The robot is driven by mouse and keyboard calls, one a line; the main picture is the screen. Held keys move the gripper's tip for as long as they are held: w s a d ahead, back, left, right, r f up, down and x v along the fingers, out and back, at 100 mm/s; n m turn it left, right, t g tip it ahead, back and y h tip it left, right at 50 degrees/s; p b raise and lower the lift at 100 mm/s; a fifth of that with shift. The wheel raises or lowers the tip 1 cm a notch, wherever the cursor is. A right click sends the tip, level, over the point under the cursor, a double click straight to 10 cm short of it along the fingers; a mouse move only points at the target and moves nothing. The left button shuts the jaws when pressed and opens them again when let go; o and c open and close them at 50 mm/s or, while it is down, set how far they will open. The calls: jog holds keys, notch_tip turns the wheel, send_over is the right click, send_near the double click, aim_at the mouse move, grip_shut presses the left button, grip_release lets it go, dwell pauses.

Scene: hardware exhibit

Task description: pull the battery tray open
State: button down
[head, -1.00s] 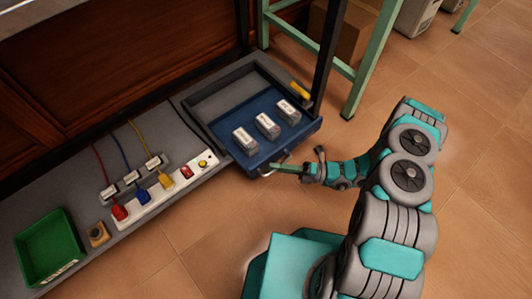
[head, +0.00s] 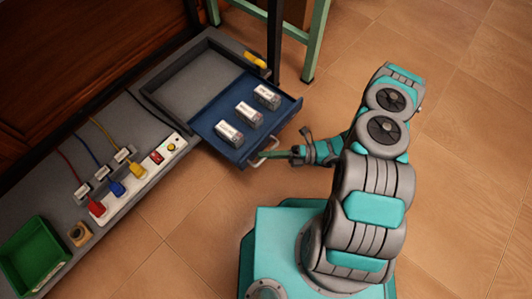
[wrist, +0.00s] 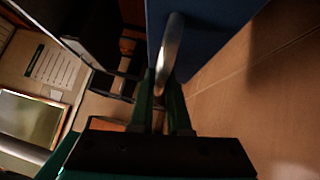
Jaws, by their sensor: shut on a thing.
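The blue battery tray (head: 213,120) is slid partly out of its grey housing (head: 172,90) at the end of the low bench. My gripper (head: 266,155) is at the tray's front, shut on the metal handle (head: 262,152). In the wrist view the two green fingers (wrist: 160,100) are on either side of the curved handle (wrist: 170,52), with the blue tray front (wrist: 205,35) behind it.
A power strip (head: 158,158) with red, blue and yellow plugs lies on the bench left of the tray. A green bin (head: 35,258) stands at lower left. A black post (head: 274,40) and a green stand leg (head: 316,40) rise behind the tray. The tiled floor (head: 450,190) at right is clear.

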jog(key=c, duration=0.9)
grip_release()
jog(key=shift+d, duration=0.1)
jog(key=d, duration=0.5)
jog(key=w+d+f, duration=0.1)
jog(key=d, duration=0.1)
jog(key=shift+d, duration=0.25)
